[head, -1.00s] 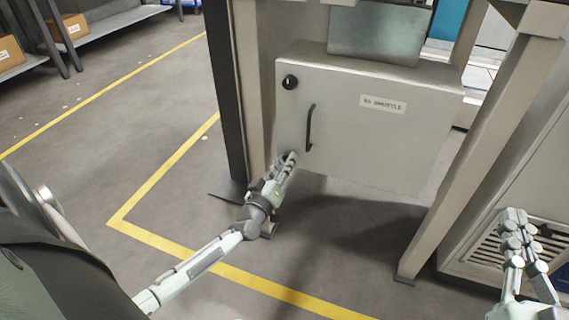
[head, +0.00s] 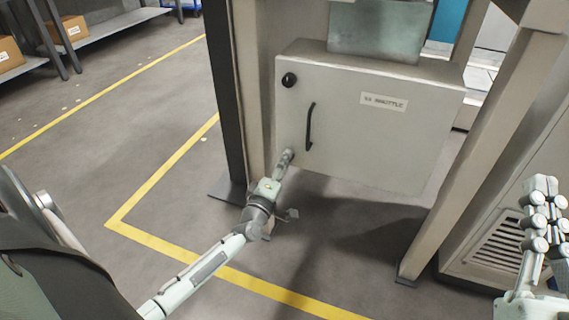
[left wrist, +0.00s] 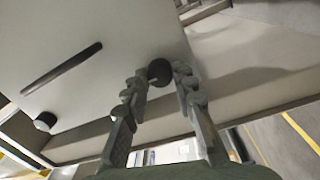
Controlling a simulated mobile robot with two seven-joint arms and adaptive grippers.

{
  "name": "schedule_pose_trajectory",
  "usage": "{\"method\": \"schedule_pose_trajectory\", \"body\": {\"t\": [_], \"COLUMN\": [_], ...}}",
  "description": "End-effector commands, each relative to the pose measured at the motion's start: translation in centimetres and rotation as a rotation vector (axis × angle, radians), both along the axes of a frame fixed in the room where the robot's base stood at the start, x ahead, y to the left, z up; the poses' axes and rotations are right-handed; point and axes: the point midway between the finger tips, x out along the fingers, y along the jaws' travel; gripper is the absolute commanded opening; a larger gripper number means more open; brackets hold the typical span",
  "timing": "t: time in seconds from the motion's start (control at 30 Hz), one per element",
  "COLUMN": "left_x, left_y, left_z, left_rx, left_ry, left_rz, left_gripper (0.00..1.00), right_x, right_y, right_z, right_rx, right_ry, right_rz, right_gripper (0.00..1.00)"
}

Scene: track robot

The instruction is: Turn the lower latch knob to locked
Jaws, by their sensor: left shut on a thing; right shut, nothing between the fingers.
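The lower latch knob (left wrist: 160,71) is a round dark knob near the corner of the grey cabinet door (head: 395,140). It sits between the fingertips of my left gripper (left wrist: 163,80), which is shut on it. In the head view, my left gripper (head: 286,158) reaches the door's lower left corner and hides this knob. Which way the knob is turned cannot be told. The black upper knob (head: 289,80) is at the door's upper left and also shows in the left wrist view (left wrist: 44,121). My right gripper (head: 541,188) is shut and empty at the right, away from the door.
A black bar handle (head: 310,127) stands out from the door between the two knobs. Beige frame posts flank the cabinet, with the right post (head: 468,140) slanting down to the floor. A vented grey unit (head: 500,240) is by my right gripper. Floor on the left is clear.

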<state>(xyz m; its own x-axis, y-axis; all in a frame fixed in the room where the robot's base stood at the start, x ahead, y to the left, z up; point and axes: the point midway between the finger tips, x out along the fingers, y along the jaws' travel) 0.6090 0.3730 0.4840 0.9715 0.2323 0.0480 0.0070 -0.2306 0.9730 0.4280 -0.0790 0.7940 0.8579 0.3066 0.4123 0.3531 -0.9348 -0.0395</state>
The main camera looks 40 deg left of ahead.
Motion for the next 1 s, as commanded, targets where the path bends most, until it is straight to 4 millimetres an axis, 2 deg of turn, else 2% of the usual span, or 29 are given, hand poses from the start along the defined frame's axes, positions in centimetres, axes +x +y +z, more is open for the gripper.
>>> {"method": "schedule_pose_trajectory", "body": {"t": [0.57, 0.6, 0.73, 0.77, 1.0], "left_x": [-0.02, -0.02, -0.01, -0.01, -0.03], "left_y": [-0.02, -0.02, -0.02, -0.02, -0.01], "left_z": [-0.04, -0.04, -0.03, -0.03, -0.02], "left_rx": [-0.033, -0.032, -0.032, -0.032, -0.032], "left_ry": [-0.007, -0.007, -0.007, -0.007, -0.007], "left_rz": [0.0, 0.0, 0.0, 0.0, 0.0], "left_gripper": [0.0, 0.28, 0.45, 0.47, 0.47], "right_x": [-0.05, -0.05, -0.04, -0.04, 0.03], "right_y": [-0.06, -0.06, -0.07, -0.06, -0.1], "right_z": [0.17, 0.17, 0.17, 0.17, 0.13], "right_rx": [0.003, 0.003, 0.004, 0.004, 0.003], "right_ry": [-0.012, -0.012, -0.011, -0.011, -0.012], "right_rz": [-0.001, -0.001, -0.002, -0.002, -0.002], "right_gripper": [0.0, 0.0, 0.0, 0.0, 0.0]}}
